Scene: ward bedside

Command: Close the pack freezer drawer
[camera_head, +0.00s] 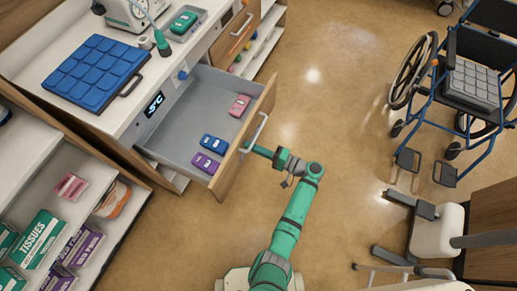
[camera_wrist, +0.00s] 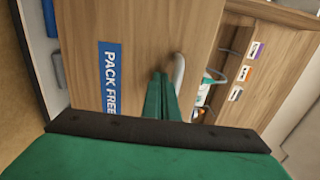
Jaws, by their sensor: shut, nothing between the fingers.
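The pack freezer drawer (camera_head: 185,130) stands pulled out from the white counter unit. Its wooden front also fills much of the wrist view (camera_wrist: 135,40), with a blue label reading "PACK FREE…" (camera_wrist: 109,77). A pale bar handle (camera_head: 262,125) is on the front, and it shows in the wrist view (camera_wrist: 179,72). Inside the drawer lie a pink pack (camera_head: 239,106), blue packs (camera_head: 214,142) and purple packs (camera_head: 205,163). My gripper (camera_head: 256,150) is shut and empty, its green fingers (camera_wrist: 161,90) pointing at the front beside the handle. I cannot tell whether they touch it.
A blue padded pack (camera_head: 97,72) lies on the counter above. Another wooden drawer (camera_head: 235,35) is beside the open one. Shelves with tissue boxes (camera_head: 40,240) are at the lower left. A wheelchair (camera_head: 470,90) stands at the right, and the floor between (camera_head: 330,90) is clear.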

